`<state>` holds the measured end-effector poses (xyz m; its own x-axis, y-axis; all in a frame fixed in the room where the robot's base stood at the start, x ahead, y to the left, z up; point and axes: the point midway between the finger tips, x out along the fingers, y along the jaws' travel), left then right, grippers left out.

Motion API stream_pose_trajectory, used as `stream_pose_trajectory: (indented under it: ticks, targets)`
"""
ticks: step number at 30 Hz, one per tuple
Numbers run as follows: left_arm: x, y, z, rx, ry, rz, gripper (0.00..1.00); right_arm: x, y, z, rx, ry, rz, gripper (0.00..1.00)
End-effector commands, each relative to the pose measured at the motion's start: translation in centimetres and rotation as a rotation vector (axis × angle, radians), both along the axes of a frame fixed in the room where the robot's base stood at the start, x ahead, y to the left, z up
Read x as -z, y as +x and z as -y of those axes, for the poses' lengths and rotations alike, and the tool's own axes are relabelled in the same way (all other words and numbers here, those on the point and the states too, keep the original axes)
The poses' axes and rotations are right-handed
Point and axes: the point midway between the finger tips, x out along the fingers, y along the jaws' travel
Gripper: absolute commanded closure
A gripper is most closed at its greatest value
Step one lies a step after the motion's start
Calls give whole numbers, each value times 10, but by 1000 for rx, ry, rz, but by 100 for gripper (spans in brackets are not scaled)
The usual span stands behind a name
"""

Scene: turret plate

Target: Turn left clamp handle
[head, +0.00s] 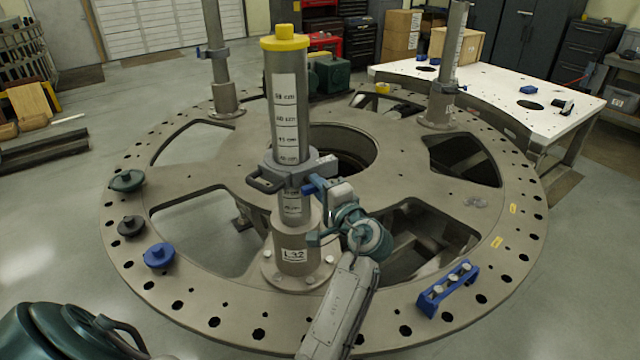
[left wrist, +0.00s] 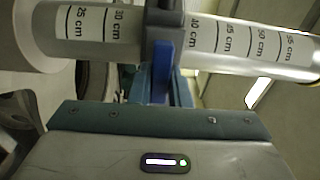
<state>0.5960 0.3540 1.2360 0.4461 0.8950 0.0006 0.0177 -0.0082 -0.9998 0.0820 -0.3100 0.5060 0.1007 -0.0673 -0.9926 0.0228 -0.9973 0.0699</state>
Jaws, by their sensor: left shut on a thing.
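The clamp (head: 285,173) is a grey collar with a loop grip, set around a marked upright post (head: 285,115) with a yellow cap. Its blue handle (head: 312,187) sticks out on the collar's right side in the head view. The handle also shows in the left wrist view (left wrist: 163,68), upright in front of the post. My left gripper (head: 328,196) is at the handle, shut on it, with teal fingers on both sides of it in the left wrist view. The gripper hides part of the handle. My right gripper is not in view.
The post stands on a round steel plate (head: 205,180) with large cut-outs. Other posts (head: 217,60) stand farther back. A blue bracket (head: 447,287) lies at the plate's right front. Knobs, including a blue one (head: 159,256), sit on the left rim. A white table (head: 480,90) is behind.

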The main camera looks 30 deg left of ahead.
Motion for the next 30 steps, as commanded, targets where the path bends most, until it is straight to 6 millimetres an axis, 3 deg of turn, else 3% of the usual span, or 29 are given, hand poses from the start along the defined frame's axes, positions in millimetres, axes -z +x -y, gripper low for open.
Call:
stream_pose_trajectory:
  ticks: [18, 19, 21, 30]
  targets:
    - [-6, 0, -1, -1, 26, -25, 100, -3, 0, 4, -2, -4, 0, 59]
    - [-6, 0, -1, -1, 26, -25, 78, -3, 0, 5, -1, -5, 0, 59]
    - [-5, 0, -1, -1, 25, -26, 64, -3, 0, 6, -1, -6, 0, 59]
    - [-2, 0, 0, 0, 20, -29, 62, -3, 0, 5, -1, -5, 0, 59]
